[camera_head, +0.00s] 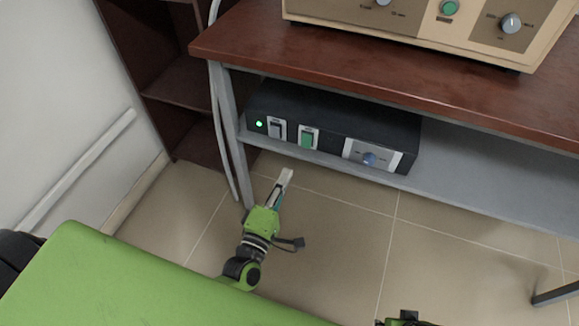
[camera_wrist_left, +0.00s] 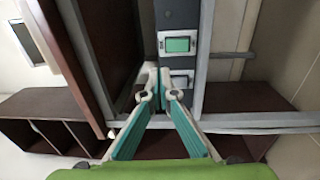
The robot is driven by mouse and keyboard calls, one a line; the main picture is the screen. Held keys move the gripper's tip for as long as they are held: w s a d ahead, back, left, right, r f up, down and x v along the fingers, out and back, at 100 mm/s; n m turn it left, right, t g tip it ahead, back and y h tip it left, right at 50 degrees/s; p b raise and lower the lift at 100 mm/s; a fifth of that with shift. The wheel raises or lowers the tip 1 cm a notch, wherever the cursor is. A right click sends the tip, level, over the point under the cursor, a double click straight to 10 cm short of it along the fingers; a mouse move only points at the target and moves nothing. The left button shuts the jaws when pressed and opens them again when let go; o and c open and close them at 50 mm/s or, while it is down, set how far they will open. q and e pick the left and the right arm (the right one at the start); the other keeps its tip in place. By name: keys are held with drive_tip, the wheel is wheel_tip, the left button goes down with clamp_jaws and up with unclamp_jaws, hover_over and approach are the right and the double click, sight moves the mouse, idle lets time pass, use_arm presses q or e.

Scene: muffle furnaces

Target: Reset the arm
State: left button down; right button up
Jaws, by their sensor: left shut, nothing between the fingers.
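My left gripper (camera_head: 287,174) reaches up over the floor from the green arm at lower left. Its fingers are shut and hold nothing; in the wrist view the fingertips (camera_wrist_left: 159,76) meet. They are in front of the lower shelf and apart from the black control box (camera_head: 333,130). The wrist view also shows the green switch (camera_wrist_left: 178,45). A small black and green part of mine shows at the bottom edge; no right gripper fingers show.
The brown table top (camera_head: 390,75) carries a beige furnace (camera_head: 430,25). A grey table leg (camera_head: 234,140) and a pale cable (camera_head: 219,130) stand left of my gripper. A dark shelf unit (camera_head: 170,75) is behind. The tiled floor (camera_head: 335,235) right of the arm is clear.

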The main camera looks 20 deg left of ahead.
use_arm(q)
drive_tip(key=shift+s+r, duration=0.1)
drive_tip(key=shift+s, duration=0.1)
idle(0.4)
